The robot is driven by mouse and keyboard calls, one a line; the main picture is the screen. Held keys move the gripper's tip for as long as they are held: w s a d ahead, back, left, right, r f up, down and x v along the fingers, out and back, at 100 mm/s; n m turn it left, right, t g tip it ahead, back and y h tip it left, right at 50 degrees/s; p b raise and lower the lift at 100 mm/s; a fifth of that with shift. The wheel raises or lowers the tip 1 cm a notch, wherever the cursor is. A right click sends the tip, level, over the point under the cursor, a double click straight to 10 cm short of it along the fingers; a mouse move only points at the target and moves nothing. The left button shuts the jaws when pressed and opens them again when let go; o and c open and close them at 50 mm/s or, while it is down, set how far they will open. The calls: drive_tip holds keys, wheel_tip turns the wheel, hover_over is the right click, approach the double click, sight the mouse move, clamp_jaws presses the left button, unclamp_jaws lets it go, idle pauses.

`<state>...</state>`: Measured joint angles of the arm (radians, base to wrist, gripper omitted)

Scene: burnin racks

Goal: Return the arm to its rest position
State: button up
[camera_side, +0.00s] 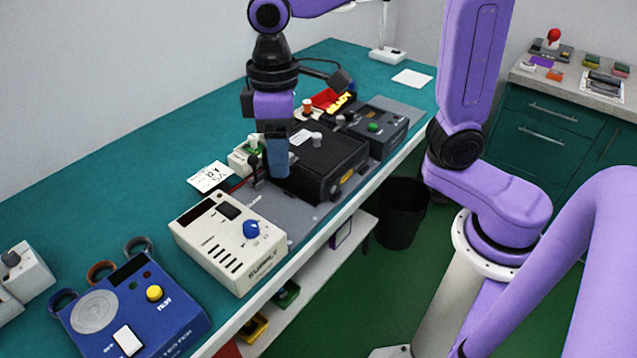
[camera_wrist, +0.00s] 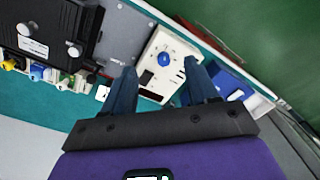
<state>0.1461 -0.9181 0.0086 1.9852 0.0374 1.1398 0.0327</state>
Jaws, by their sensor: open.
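My gripper (camera_side: 276,160) hangs with its blue fingers pointing down above the bench, between the black box (camera_side: 318,160) and the cream supply unit (camera_side: 230,240). In the wrist view my gripper (camera_wrist: 161,66) has its two blue fingers spread apart with nothing between them. Beyond the fingers the cream unit with its blue knob (camera_wrist: 165,58) shows. In the side view the fingers overlap the near-left part of the black box; I cannot tell from it how high they are above the bench.
A blue tester (camera_side: 132,308) stands at the front left of the teal bench (camera_side: 110,205). A dark unit with a green button (camera_side: 375,128), a small black lever (camera_side: 254,170) and a white card (camera_side: 209,177) are close by. A black bin (camera_side: 402,213) stands on the floor.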

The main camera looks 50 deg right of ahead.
drive_tip(key=s+d+f+n, duration=0.2)
drive_tip(key=s+d, duration=0.4)
drive_tip(key=s, duration=0.2)
drive_tip(key=s+d+f+n, duration=0.2)
drive_tip(key=s+d+f, duration=0.1)
drive_tip(key=s+d, duration=0.4)
drive_tip(key=shift+s+f, duration=0.3)
drive_tip(key=shift+s, duration=0.7)
